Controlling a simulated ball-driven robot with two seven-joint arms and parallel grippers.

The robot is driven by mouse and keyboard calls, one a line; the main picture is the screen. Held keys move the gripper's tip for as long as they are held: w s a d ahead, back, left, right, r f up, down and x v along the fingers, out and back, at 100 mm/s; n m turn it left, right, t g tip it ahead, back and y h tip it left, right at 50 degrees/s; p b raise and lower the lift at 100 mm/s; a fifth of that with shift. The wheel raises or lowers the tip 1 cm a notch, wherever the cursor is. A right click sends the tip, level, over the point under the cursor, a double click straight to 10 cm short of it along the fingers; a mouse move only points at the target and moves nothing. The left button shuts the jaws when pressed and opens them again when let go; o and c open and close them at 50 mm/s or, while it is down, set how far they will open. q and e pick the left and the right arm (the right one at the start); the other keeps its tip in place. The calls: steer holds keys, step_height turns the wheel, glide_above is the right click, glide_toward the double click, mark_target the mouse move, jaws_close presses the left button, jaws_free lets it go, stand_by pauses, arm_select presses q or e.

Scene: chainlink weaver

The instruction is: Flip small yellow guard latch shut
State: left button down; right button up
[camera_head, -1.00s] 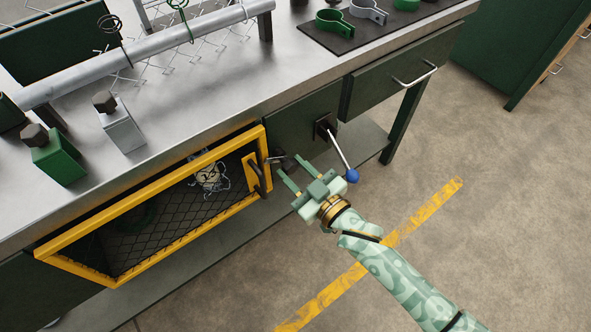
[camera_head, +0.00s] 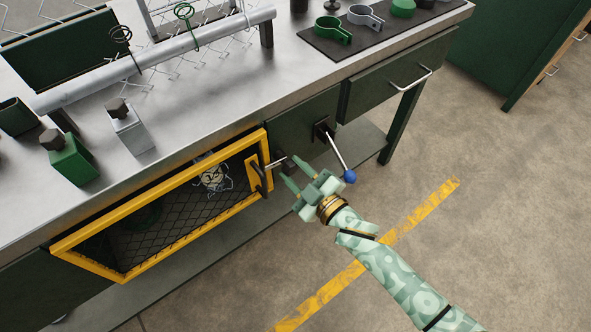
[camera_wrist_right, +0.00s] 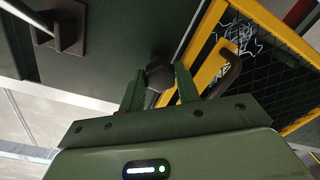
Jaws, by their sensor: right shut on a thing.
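The yellow-framed mesh guard (camera_head: 160,195) covers the opening under the bench top, with a dark handle (camera_head: 262,180) at its right end. A short light rod with a dark knob, which looks like the latch (camera_head: 274,163), sticks out beside the frame's right edge. My right gripper (camera_head: 291,169) is shut on the knob. In the right wrist view the dark knob (camera_wrist_right: 159,77) sits between the fingers, close to the yellow frame edge (camera_wrist_right: 191,52). The rod is mostly hidden there. My left gripper is not in view.
A lever with a blue ball (camera_head: 349,176) hangs from the bench front, close to the right of my gripper. A drawer with a bar handle (camera_head: 411,79) is farther right. Pale tangled wire (camera_head: 214,178) shows behind the mesh. The floor in front is clear.

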steer(key=shift+n, duration=0.5)
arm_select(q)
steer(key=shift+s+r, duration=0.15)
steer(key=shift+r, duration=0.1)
arm_select(e)
steer(key=shift+n, duration=0.3)
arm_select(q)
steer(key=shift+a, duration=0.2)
arm_select(e)
steer(key=shift+s+f, duration=0.1)
steer(key=o, duration=1)
arm_select(q)
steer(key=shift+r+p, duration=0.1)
steer(key=shift+p, duration=0.2)
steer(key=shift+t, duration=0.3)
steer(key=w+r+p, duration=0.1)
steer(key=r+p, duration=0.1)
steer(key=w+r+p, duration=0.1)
steer(key=p, duration=0.1)
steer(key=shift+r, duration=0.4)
arm_select(e)
steer(key=v, duration=1.6)
steer(key=shift+s+d, duration=0.1)
